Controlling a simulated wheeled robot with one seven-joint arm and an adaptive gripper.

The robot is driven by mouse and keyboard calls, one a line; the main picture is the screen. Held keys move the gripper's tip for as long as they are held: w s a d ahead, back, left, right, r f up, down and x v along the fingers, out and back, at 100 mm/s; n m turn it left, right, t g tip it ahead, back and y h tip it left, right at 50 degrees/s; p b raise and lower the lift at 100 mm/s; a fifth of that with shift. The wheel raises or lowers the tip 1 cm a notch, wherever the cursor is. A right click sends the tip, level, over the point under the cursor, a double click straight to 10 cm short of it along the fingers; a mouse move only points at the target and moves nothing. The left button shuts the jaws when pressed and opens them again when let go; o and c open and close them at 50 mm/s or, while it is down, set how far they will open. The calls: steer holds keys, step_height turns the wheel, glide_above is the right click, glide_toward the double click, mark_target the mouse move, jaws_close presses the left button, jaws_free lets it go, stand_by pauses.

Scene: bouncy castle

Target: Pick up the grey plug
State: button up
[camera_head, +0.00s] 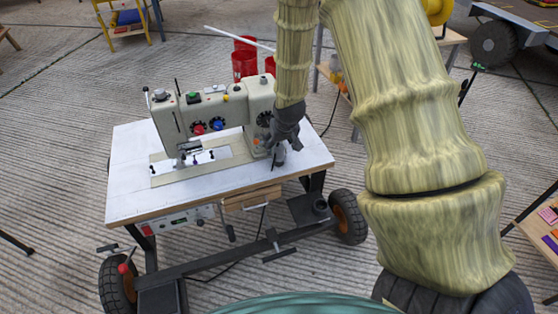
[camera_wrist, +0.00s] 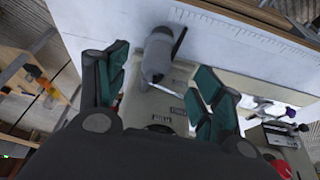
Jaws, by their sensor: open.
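The grey plug (camera_wrist: 158,52) sits on the white table top beside the sewing machine, with a dark thin part along one side. My gripper (camera_wrist: 162,72) is open, its green-padded fingers on either side of the plug. I cannot tell whether they touch it. In the head view, my gripper (camera_head: 277,148) hangs low at the right end of the sewing machine, and the grey plug (camera_head: 279,156) shows just under it, partly hidden.
The cream sewing machine (camera_head: 215,112) stands on the wheeled white table (camera_head: 128,180), close to the left of my gripper. Red containers (camera_head: 244,66) stand behind it. The table's front right corner is bare.

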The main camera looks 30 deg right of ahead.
mark_target(278, 154)
steer(key=b+x, duration=0.1)
steer(key=x, duration=0.4)
steer(key=b+x, duration=0.1)
steer(key=x, duration=0.4)
steer(key=shift+w+d+f+b, duration=0.25)
steer(key=shift+w+b, duration=0.05)
steer(key=shift+b, duration=0.1)
steer(key=c, duration=1.1)
